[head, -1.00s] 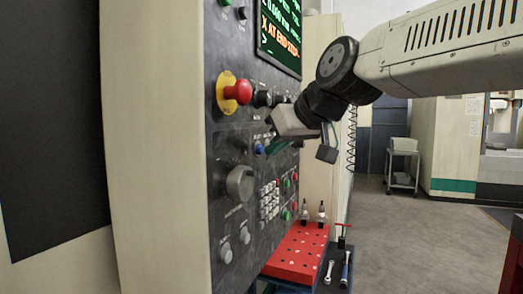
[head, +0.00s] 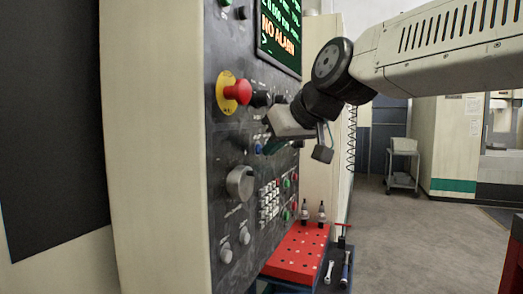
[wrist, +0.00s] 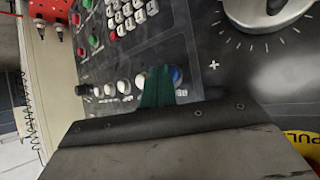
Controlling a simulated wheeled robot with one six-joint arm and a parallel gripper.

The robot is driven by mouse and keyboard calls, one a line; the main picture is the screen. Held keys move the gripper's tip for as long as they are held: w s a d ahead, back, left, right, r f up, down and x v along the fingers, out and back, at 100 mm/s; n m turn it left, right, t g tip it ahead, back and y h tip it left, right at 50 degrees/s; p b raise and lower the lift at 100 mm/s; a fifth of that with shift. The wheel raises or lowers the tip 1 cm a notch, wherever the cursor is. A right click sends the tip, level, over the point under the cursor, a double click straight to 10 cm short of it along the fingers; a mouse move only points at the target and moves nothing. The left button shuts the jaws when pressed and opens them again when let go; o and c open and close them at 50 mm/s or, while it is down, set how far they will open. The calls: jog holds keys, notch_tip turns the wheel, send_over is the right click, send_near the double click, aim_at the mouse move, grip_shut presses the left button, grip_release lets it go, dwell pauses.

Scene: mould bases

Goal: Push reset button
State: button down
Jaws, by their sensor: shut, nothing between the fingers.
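A blue button (head: 259,148) sits on the dark control panel (head: 232,145), below the row of black knobs. In the wrist view the blue button (wrist: 177,76) shows at the right edge of the green fingertips, which partly cover it. My gripper (head: 272,146) is shut and empty, with its tips at the panel right by the blue button. In the wrist view the gripper's green fingers (wrist: 157,88) point at the button row. Whether the tips touch the button cannot be told. The screen (head: 280,35) shows "NO ALARM" in orange.
A red mushroom button (head: 238,92) on a yellow ring stands out from the panel above left of the gripper. A large grey dial (head: 240,183) and a keypad (head: 269,200) lie below. A red tool plate (head: 298,255) stands beneath. Open floor lies to the right.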

jog(key=shift+s+d, duration=0.25)
jog(key=shift+d, duration=0.5)
jog(key=d, duration=0.1)
jog(key=s+d, duration=0.1)
jog(key=d, duration=0.2)
jog(key=shift+s+d, duration=0.3)
jog(key=shift+s, duration=0.05)
dwell(0.4)
jog(key=s+d+f+m+g+h, duration=0.3)
jog(key=s+d+f+m, duration=0.1)
jog(key=s+d+f, duration=0.6)
jog(key=s+d+f+m+g+h, duration=0.3)
jog(key=s+d+f, duration=0.7)
jog(key=s+f, duration=0.6)
jog(key=shift+d+f+m+g+h, duration=0.25)
jog(key=shift+d+m+g+h, duration=0.15)
jog(key=shift+g, duration=0.3)
